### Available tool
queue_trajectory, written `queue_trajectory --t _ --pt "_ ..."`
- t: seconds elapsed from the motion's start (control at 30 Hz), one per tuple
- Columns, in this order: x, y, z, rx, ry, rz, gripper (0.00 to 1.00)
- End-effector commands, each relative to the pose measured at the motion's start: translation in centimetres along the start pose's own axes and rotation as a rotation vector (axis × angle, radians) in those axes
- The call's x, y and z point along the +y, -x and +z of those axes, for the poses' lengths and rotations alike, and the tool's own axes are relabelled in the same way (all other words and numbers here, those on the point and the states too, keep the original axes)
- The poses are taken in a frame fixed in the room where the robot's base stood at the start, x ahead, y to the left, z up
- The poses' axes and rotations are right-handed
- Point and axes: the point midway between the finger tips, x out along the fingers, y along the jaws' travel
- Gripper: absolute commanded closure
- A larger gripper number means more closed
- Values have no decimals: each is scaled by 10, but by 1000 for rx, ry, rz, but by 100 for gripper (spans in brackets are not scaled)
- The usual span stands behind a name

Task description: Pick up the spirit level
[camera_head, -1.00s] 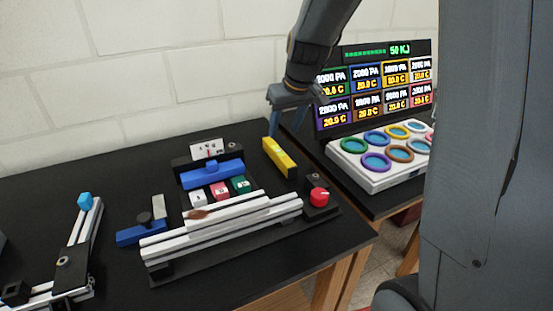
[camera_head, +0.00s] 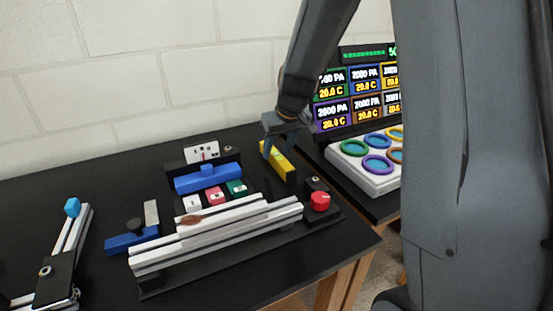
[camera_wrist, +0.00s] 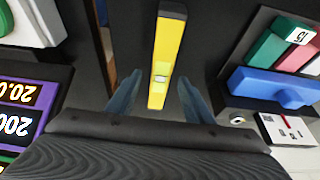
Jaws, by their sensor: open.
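The spirit level is a yellow bar (camera_head: 278,162) with dark ends, lying on the black table near the back right in the head view. In the wrist view the spirit level (camera_wrist: 166,62) runs lengthwise up the middle, with a pale vial window near its lower end. My gripper (camera_head: 284,138) is over the far end of the level. In the wrist view my gripper (camera_wrist: 157,98) is open, with one finger on each side of the level and a gap to both. I cannot tell how high the fingertips are above the table.
Left of the level stands a blue block fixture (camera_head: 208,178) with white, red and green blocks before it. A silver extrusion (camera_head: 215,235) and a red knob (camera_head: 320,201) are in front. A display (camera_head: 358,90) and a ringed tray (camera_head: 372,165) stand to the right.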

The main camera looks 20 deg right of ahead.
Motion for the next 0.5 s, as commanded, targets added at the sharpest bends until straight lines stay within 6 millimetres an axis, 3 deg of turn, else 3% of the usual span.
queue_trajectory --t 0.2,0.5 --pt "-1 -25 1 -3 1 -1 53" --pt "0 -31 0 0 0 0 53"
